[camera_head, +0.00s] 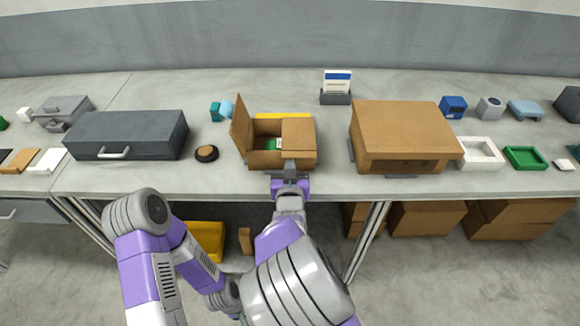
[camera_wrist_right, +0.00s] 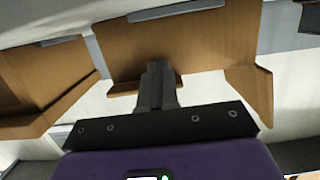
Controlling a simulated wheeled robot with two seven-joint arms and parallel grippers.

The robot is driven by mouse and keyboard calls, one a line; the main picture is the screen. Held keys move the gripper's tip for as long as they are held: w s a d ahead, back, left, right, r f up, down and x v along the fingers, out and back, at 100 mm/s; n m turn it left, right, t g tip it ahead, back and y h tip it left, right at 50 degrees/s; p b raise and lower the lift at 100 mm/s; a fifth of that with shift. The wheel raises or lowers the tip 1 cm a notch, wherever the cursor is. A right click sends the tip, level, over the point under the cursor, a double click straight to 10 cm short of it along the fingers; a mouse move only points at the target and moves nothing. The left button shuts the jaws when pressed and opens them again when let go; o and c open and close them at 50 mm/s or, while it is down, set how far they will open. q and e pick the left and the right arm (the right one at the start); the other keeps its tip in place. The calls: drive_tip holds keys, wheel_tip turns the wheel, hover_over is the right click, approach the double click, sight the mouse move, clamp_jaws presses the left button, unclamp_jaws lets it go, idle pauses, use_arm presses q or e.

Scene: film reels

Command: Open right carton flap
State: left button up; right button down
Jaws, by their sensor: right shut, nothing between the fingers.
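The small brown carton (camera_head: 264,160) stands near the table's front edge. Its left flap (camera_head: 240,128) stands up. Its right flap (camera_head: 298,134) lies flat over the right half. Through the open left half a green item (camera_head: 272,144) shows inside. My right gripper (camera_head: 289,164) is at the carton's front, by the lower left corner of the right flap. In the right wrist view its fingers (camera_wrist_right: 155,72) are shut together and empty, in front of a brown cardboard panel (camera_wrist_right: 200,45); I cannot tell if they touch it. My left gripper is out of view.
A larger brown box (camera_head: 400,128) stands right of the carton. A black disc (camera_head: 206,153) and a dark grey case (camera_head: 128,132) are left. A yellow item (camera_head: 283,115) lies behind the carton, with a card holder (camera_head: 336,97) behind right. Bare table separates carton and larger box.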

sight(297, 156)
drive_tip(key=r+p, duration=0.2)
drive_tip(key=r, duration=0.1)
drive_tip(key=shift+d+p, duration=0.3)
drive_tip(key=shift+p, duration=0.05)
drive_tip(key=shift+r, duration=0.15)
drive_tip(key=shift+d+r+p, duration=0.55)
drive_tip(key=shift+r, duration=0.15)
drive_tip(key=shift+d+r, duration=0.1)
